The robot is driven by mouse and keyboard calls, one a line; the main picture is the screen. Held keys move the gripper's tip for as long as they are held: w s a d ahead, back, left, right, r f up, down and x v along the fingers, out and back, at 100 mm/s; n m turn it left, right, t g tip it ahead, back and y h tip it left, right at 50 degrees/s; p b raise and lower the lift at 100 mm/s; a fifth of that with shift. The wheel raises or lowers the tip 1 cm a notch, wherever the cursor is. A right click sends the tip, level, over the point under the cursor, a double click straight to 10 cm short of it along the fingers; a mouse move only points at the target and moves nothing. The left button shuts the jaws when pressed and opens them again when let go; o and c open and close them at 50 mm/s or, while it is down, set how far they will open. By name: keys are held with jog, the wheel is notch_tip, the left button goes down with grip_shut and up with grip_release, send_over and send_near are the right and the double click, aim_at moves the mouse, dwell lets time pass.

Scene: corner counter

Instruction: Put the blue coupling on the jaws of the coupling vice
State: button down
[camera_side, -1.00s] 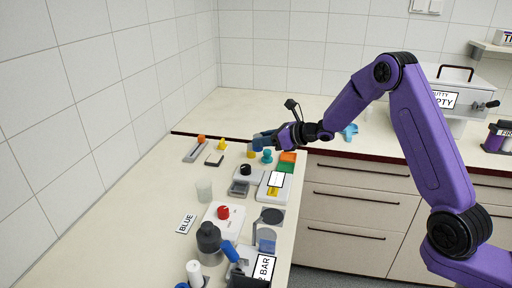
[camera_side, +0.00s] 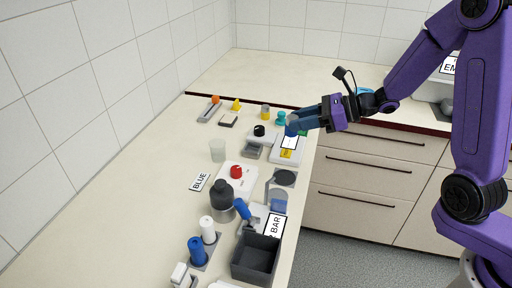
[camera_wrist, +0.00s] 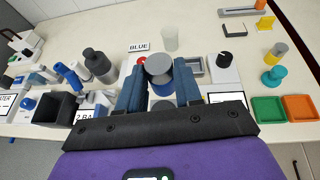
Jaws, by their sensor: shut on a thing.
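My gripper (camera_side: 297,126) is above the counter's front edge, over a white labelled base. In the wrist view its blue fingers (camera_wrist: 160,92) are closed around a short blue-grey cylinder (camera_wrist: 158,66), seemingly the coupling. Its round top faces the camera. In the side view a small blue rounded part (camera_side: 291,131) shows at the fingertips. I cannot tell for sure which fixture is the coupling vice. A grey fixture with a dark disc (camera_side: 285,177) and a translucent blue part (camera_side: 278,202) stands nearer the side camera, apart from my gripper.
A red-knobbed white base (camera_side: 236,180), a clear cup (camera_side: 217,150) and a dark bottle (camera_side: 221,194) stand nearby. A black-knobbed unit (camera_side: 259,131) is left of my gripper. A dark open bin (camera_side: 257,258) is at the near end.

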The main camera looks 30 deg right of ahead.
send_over(260, 148)
jog(key=shift+y, duration=0.3)
jog(key=f, duration=0.9)
jog(key=shift+s+d+f, duration=0.1)
jog(key=shift+s, duration=0.1)
jog(key=shift+w+f+g, duration=0.15)
jog(key=shift+f+g, duration=0.1)
jog(key=shift+g, duration=0.05)
jog(key=shift+w+f, duration=0.1)
jog(key=shift+f, duration=1.5)
jog(key=shift+f, duration=0.1)
jog(key=c, duration=0.8)
grip_release()
jog(key=shift+o, duration=0.2)
